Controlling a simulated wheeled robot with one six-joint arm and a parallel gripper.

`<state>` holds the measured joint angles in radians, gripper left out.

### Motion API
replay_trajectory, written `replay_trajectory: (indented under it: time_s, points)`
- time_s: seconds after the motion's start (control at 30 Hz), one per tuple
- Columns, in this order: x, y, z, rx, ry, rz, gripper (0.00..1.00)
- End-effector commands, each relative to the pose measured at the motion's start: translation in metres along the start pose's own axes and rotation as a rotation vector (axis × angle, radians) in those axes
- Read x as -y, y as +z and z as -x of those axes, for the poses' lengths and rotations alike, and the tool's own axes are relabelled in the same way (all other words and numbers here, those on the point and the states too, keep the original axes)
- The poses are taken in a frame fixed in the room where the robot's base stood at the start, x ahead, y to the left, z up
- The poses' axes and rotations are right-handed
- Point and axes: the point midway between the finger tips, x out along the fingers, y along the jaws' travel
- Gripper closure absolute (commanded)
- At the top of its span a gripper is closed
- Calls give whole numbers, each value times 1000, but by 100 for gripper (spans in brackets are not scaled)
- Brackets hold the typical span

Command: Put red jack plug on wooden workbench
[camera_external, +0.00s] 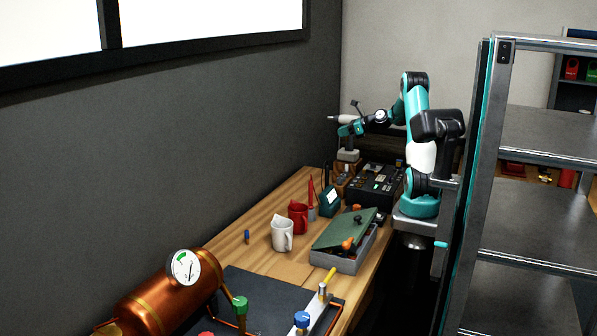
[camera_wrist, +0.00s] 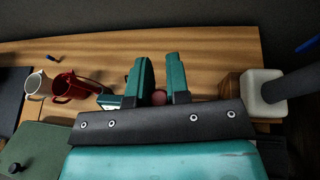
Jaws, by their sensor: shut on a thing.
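My gripper (camera_external: 351,126) is raised above the far end of the wooden workbench (camera_external: 262,215). In the wrist view, its two teal fingers (camera_wrist: 161,80) point over the bare wood of the bench (camera_wrist: 215,55). A small rounded reddish piece, which looks like the red jack plug (camera_wrist: 158,97), shows between the fingers, and the jaws are shut on it. Most of it is hidden by the fingers and the dark gripper body. I cannot make out the plug in the outside view.
A white mug (camera_external: 282,236), a red mug (camera_external: 298,216), a grey toolbox with green lid (camera_external: 345,243) and a black control box (camera_external: 373,187) stand on the bench. A copper boiler (camera_external: 150,305) is at the near end. Bare wood lies along the wall side.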

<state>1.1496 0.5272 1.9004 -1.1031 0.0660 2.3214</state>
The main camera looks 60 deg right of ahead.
Motion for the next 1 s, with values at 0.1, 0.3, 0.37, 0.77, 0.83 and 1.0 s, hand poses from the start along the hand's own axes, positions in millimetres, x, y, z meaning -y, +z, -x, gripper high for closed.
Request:
replay_trajectory:
  time_s: [0.1, 0.3, 0.37, 0.77, 0.83, 1.0]
  points:
    - [-11, 12, -16, 0, 79, 33, 100]
    - [-15, 16, -20, 0, 105, 42, 100]
    - [-14, 16, -20, 0, 104, 42, 100]
    - [-15, -37, -41, -2, 106, 31, 100]
    - [-15, -55, -49, -2, 106, 31, 100]
    - [-15, -97, -66, -1, 104, 33, 100]
